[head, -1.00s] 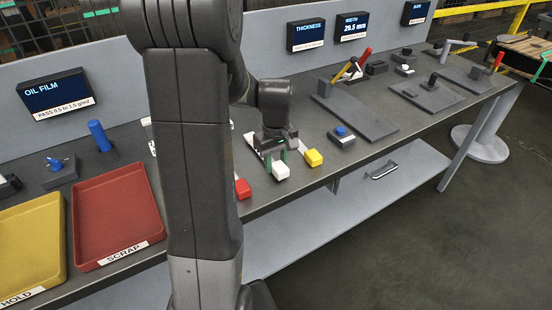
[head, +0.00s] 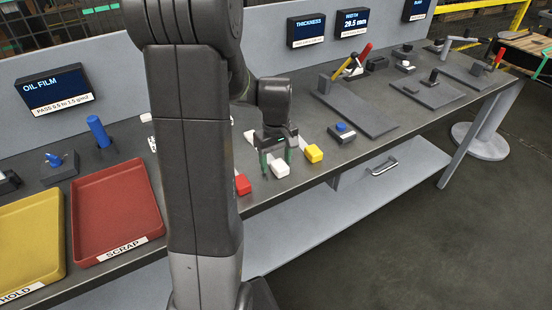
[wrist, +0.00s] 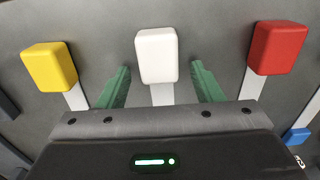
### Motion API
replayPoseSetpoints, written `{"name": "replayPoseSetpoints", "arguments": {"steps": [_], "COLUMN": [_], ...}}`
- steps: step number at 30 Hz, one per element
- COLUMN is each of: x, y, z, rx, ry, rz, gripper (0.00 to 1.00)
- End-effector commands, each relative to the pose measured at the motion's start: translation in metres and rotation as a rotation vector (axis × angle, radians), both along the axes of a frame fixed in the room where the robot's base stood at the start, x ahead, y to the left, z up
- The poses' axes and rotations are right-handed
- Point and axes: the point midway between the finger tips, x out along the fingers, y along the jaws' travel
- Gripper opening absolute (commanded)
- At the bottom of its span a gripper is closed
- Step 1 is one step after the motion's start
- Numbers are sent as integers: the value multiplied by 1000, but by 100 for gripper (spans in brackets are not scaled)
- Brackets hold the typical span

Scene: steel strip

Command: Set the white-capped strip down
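The white-capped strip (head: 280,169) lies on the dark bench, its cap toward the front edge. In the wrist view its white cap (wrist: 157,54) is upper centre, and its pale metal strip runs down under my gripper. My gripper (head: 277,160) is low over the strip. Its green fingers (wrist: 162,86) stand apart, one on each side of the strip, with a visible gap on both sides. The strip's far part is hidden by the gripper body.
A yellow-capped strip (head: 314,154) and a red-capped strip (head: 243,185) lie close on either side. A red SCRAP tray (head: 108,256) and yellow HOLD tray (head: 62,240) are at left. A blue-buttoned block (head: 342,134) and grey fixtures stand at right.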

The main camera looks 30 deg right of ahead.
Motion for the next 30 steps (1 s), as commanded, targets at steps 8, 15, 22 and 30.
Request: {"name": "replayPoseSetpoints", "arguments": {"steps": [8,15,22,30], "x": [0,1,0,0], "y": [0,0,0,0], "z": [1,31,85,129], "rx": [0,-3,-3,-1], "ry": [0,-4,-5,-2], "rz": [0,0,0,0], "gripper": [60,60,60,60]}}
